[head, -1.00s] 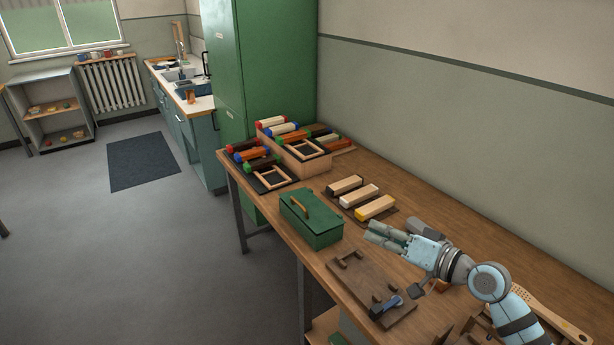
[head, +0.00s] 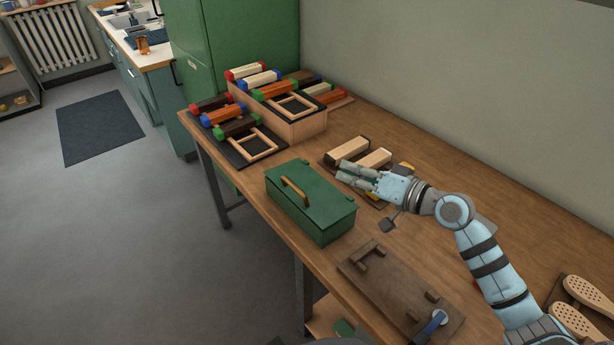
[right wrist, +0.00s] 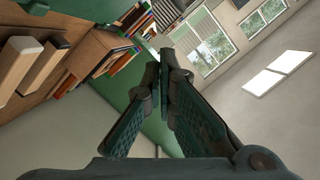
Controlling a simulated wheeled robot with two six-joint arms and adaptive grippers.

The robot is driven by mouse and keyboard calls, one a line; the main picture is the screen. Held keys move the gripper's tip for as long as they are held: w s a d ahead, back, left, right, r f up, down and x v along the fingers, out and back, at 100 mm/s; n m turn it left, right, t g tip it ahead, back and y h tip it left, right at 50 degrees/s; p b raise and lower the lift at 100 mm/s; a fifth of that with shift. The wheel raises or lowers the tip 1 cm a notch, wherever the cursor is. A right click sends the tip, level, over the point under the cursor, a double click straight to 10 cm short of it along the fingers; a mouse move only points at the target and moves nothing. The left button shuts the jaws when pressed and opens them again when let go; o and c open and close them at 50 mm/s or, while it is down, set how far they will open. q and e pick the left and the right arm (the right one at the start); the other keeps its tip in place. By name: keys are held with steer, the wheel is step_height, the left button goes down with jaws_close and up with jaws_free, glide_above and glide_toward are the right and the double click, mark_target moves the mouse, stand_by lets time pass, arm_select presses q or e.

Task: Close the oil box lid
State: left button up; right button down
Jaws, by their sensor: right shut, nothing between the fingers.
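The green oil box (head: 302,218) stands on the bench in the head view. Its green lid (head: 325,195), with a tan handle (head: 294,190), lies flat on top and looks shut. My right gripper (head: 341,172) is shut and empty. It appears just beyond the box's back right edge in the picture, above the wooden blocks. I cannot tell if it touches the lid. Its fingers also show in the right wrist view (right wrist: 165,72), tips together. My left gripper is not in view.
Wooden blocks (head: 347,150) lie behind the box, partly hidden by my right gripper. A brown board (head: 385,290) with a blue-handled tool (head: 434,323) lies in front. Racks of coloured bars stand at the back left, beside a green cabinet (head: 222,70). Perforated wooden pieces (head: 587,292) lie at right.

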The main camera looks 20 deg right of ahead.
glide_above(309, 196)
steer(key=f, duration=0.4)
steer(key=shift+w+d, duration=0.25)
steer(key=shift+s+a+f, duration=0.25)
steer(key=shift+a+f, duration=0.05)
steer(key=shift+f, duration=0.05)
